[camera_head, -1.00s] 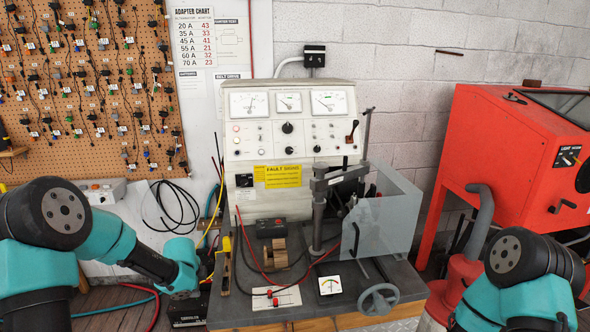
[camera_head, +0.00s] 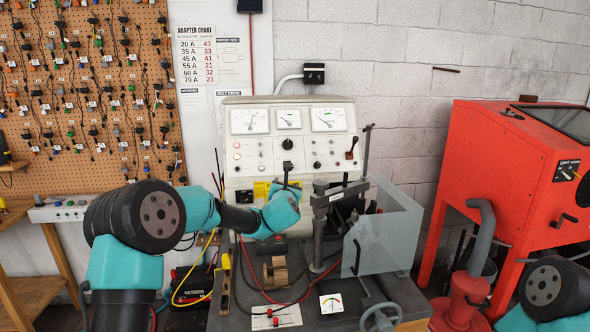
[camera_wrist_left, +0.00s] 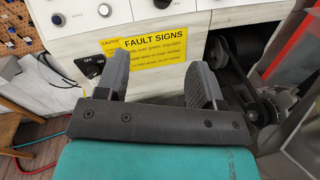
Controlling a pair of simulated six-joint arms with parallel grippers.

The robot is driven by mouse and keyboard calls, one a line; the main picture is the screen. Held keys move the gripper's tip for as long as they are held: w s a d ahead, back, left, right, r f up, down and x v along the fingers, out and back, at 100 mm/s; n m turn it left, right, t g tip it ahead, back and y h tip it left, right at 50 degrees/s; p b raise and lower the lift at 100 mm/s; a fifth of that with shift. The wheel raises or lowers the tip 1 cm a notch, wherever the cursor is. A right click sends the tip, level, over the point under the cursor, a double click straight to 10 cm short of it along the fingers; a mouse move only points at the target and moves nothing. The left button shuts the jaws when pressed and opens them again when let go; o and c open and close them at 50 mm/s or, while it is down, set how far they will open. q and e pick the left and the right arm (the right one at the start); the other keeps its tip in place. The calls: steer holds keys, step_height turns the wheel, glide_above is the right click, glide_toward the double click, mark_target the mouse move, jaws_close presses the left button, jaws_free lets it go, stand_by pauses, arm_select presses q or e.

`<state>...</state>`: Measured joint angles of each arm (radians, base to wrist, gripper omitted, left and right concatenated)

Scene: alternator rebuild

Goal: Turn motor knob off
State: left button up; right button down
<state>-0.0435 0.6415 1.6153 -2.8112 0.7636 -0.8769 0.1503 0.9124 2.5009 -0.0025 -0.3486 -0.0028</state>
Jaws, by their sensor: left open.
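The white test bench panel (camera_head: 262,158) has a black knob (camera_head: 288,144) in its middle, below the gauges, and smaller knobs beside it. I cannot read which is the motor knob. My left gripper (camera_head: 287,170) is in front of the panel, just below the middle knob. In the left wrist view its fingers (camera_wrist_left: 161,66) are open and empty, apart from the panel, with the yellow fault signs label (camera_wrist_left: 146,52) behind them. A black OFF-marked control (camera_wrist_left: 88,68) shows left of the left finger. My right gripper is out of view; part of its arm is at bottom right.
A clear guard (camera_head: 388,235) and a dark clamp post (camera_head: 320,215) stand right of my left gripper. Red leads, a wooden block (camera_head: 275,270) and a small meter (camera_head: 331,303) lie on the bench. A red cabinet (camera_head: 505,180) is at right.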

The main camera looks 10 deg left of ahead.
arm_select(q)
steer(key=shift+d+r, duration=0.2)
steer(key=shift+w, duration=0.1)
steer(key=w+a, duration=0.3)
steer(key=w, duration=1.4)
stand_by(0.5)
steer(key=shift+c, duration=0.3)
steer(key=c, duration=0.9)
